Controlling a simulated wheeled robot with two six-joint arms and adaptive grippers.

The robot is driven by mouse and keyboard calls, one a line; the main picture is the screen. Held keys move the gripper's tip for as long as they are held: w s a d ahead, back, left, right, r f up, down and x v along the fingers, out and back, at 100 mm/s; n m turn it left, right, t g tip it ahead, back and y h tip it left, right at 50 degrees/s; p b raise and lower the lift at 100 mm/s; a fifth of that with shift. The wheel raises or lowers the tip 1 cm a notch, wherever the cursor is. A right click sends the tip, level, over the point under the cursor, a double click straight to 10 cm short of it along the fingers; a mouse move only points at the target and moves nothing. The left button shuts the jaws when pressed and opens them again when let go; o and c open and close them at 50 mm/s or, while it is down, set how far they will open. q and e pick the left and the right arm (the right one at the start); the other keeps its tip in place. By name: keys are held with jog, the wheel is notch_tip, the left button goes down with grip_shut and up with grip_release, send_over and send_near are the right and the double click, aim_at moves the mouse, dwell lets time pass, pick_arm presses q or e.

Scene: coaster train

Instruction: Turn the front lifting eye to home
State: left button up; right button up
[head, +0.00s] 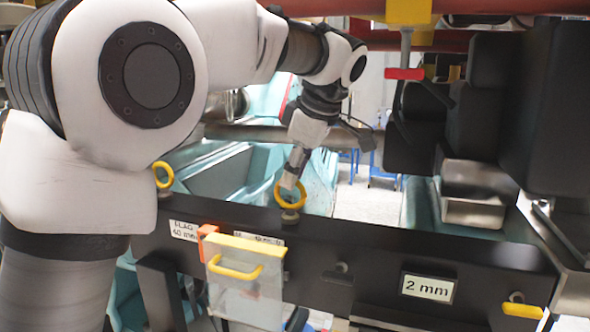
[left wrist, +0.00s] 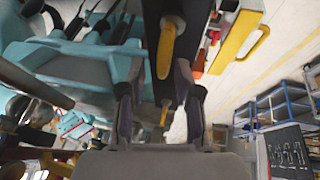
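A yellow ring-shaped lifting eye (head: 290,194) stands on the black beam, right of centre of its left half in the head view. My left gripper (head: 291,182) reaches down to it from above, its fingertips overlapping the ring. In the left wrist view the eye (left wrist: 166,50) appears nearly edge-on. The two fingers of my left gripper (left wrist: 160,68) are apart, one on each side of it, with gaps visible. I cannot tell whether either finger touches. A second yellow eye (head: 163,174) stands farther left on the beam. My right gripper is not in view.
The black beam (head: 380,250) carries a "2 mm" label (head: 428,288). A clear box with a yellow handle (head: 236,270) hangs on its front. Dark blocks (head: 445,120) and a red-handled part (head: 405,73) stand to the right.

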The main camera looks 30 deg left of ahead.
pick_arm(q)
jog(key=shift+s+r, duration=0.1)
jog(key=shift+s, duration=0.05)
grip_shut()
jog(key=shift+m, duration=0.3)
